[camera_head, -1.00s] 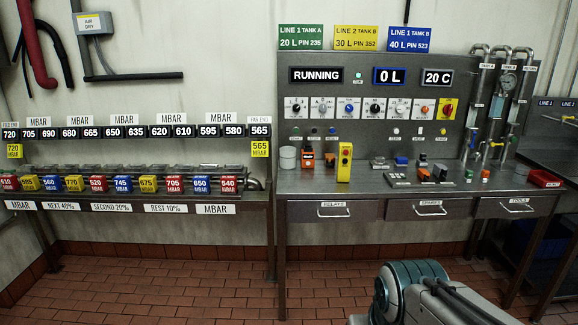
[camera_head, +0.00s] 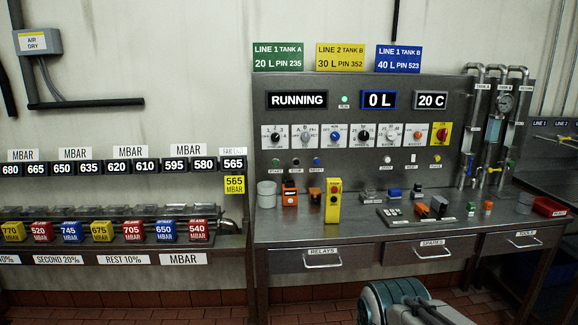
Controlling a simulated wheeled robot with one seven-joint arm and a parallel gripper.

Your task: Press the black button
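A small dark button (camera_head: 296,161) that looks black sits on the upright metal panel (camera_head: 350,180), in the lower left row above the bench. A green button (camera_head: 276,161) is to its left and a blue button (camera_head: 316,161) to its right, each with a small label below. Other small round knobs sit on the dials above, some of them dark too. My gripper is not in view; only a teal and grey part of my arm shows at the bottom right, well below and apart from the panel.
The metal bench (camera_head: 370,230) stands below the panel. On it are a yellow pendant box (camera_head: 333,200), an orange device (camera_head: 289,195), grey cylinders (camera_head: 266,193) and a red tray (camera_head: 550,207). Pipes (camera_head: 495,120) rise at the right. Red floor tiles show in front.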

